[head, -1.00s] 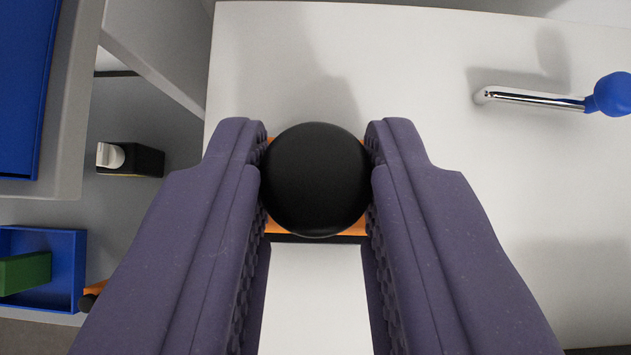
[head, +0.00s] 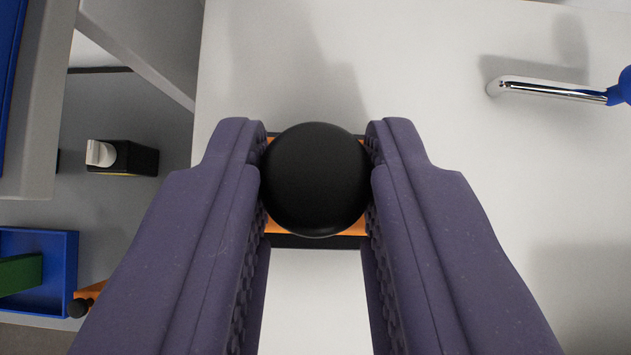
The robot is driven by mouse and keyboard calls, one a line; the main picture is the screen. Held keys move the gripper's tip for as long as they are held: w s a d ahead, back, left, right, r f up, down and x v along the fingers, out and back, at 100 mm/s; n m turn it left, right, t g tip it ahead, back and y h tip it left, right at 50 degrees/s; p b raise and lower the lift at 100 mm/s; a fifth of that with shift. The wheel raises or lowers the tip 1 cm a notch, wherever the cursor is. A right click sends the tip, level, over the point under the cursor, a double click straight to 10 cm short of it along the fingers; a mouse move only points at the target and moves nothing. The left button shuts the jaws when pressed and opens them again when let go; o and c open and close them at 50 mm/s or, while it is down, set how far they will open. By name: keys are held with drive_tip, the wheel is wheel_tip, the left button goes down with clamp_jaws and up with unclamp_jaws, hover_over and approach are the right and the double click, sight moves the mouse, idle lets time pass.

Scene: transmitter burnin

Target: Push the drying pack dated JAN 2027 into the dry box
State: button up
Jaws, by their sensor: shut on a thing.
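My gripper (head: 316,160) is shut on a black round knob (head: 315,180) in the middle of the head view. Behind the knob is an orange block with a black edge (head: 316,241), partly hidden by the knob and fingers; it may be a drying pack, and no date can be read on it. A white panel or box face (head: 420,60) fills the view behind the gripper and carries a chrome lever handle (head: 550,90) with a blue ball end at the right. I cannot tell whether the orange block touches the white face.
At the left lie a blue tray (head: 72,262) with a green block (head: 20,275) in it, another orange piece with a black knob (head: 80,305), and a black block with a white knob (head: 128,157). A grey panel with a blue part (head: 12,60) stands at upper left.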

drive_tip(key=shift+f+b, duration=0.75)
drive_tip(key=shift+f, duration=0.1)
drive_tip(key=o, duration=1.1)
drive_tip(key=v, duration=0.7)
drive_tip(key=shift+s+r, duration=0.25)
drive_tip(key=shift+r, duration=0.05)
